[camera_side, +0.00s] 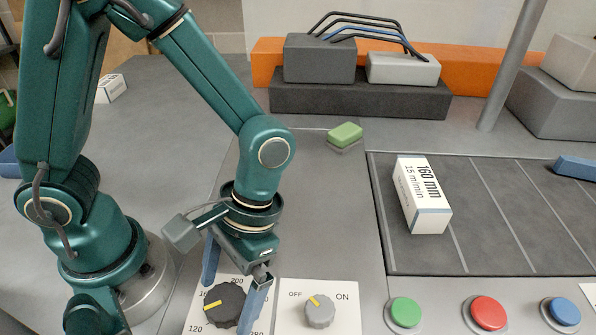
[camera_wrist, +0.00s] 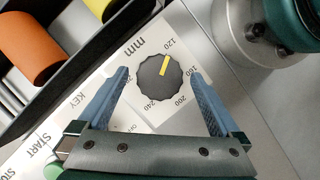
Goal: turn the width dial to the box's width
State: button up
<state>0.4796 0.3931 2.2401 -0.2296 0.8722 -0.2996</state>
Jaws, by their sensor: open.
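The black width dial (camera_side: 226,304) has a yellow pointer and sits on a white plate marked 120 to 280. In the wrist view the dial (camera_wrist: 160,82) shows its pointer near the 120 mark. The white box (camera_side: 421,196) lies on the dark belt (camera_side: 480,235), printed "160 mm" and "15 m/min". My gripper (camera_side: 227,306) is open, pointing down at the dial, with one blue finger on each side. In the wrist view, gaps show between the fingers (camera_wrist: 159,73) and the dial. A finger hides part of the scale in the side view.
A grey OFF/ON key switch (camera_side: 320,311) stands close right of the dial. Green (camera_side: 405,312), red (camera_side: 488,313) and blue (camera_side: 563,311) buttons line the front edge. A green-topped block (camera_side: 345,134) lies behind. A grey post (camera_side: 510,70) rises behind the belt.

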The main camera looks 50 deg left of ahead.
jog(key=c, duration=1.4)
jog(key=shift+o, duration=0.2)
jog(key=shift+m, duration=0.3)
jog(key=m+y, duration=0.2)
jog(key=m, duration=0.3)
jog(key=shift+d, duration=0.2)
jog(key=m+t+y, duration=0.1)
jog(key=m, duration=0.2)
jog(key=m+t+y, duration=0.1)
jog(key=m, duration=0.2)
jog(key=shift+s, duration=0.15)
